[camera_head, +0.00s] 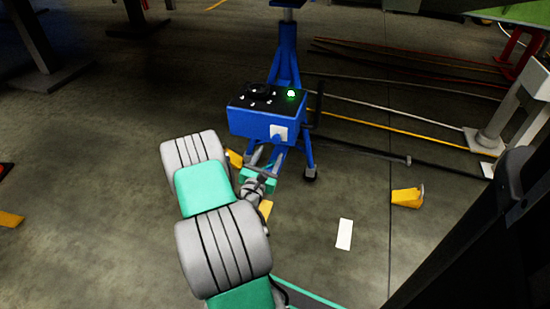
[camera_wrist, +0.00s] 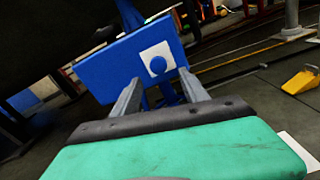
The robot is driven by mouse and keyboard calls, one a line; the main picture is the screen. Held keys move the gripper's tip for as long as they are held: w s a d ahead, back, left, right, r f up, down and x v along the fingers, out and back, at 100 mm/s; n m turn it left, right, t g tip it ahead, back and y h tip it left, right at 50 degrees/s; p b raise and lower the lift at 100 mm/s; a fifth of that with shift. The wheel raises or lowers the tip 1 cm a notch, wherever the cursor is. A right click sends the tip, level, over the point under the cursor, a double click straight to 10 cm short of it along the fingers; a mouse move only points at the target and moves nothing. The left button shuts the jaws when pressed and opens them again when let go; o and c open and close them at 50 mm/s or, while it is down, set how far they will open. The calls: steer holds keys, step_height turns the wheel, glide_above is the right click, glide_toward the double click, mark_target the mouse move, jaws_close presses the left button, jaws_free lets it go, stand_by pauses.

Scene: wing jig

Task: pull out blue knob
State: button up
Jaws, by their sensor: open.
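The blue knob (camera_wrist: 158,65) sits on a white square plate (camera_wrist: 157,58) on the front face of a blue box in the wrist view. In the head view the white plate (camera_head: 279,132) shows on the lower right of the blue box's (camera_head: 252,124) front; the knob is too small to make out there. My gripper (camera_wrist: 158,86) is open, its two grey fingers apart and pointing toward the box, with the knob seen between and just beyond the fingertips. Nothing is between the fingers. In the head view my gripper (camera_head: 264,160) is below the box, partly hidden by my arm.
The box stands on a blue wheeled stand (camera_head: 288,52), its dark top carrying a lit green button (camera_head: 291,94). Rails and cables run along the floor at right. A yellow block (camera_head: 407,197) lies at right. Floor to the left is mostly clear.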

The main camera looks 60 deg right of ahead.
mark_target(275, 142)
steer(key=d, duration=0.2)
steer(key=w+d+p, duration=0.1)
steer(key=d, duration=0.4)
steer(key=shift+w+d+r+p, duration=0.15)
steer(key=shift+d+p, duration=0.15)
steer(key=shift+p, duration=0.1)
steer(key=shift+c, duration=0.2)
jaws_close()
stand_by(0.8)
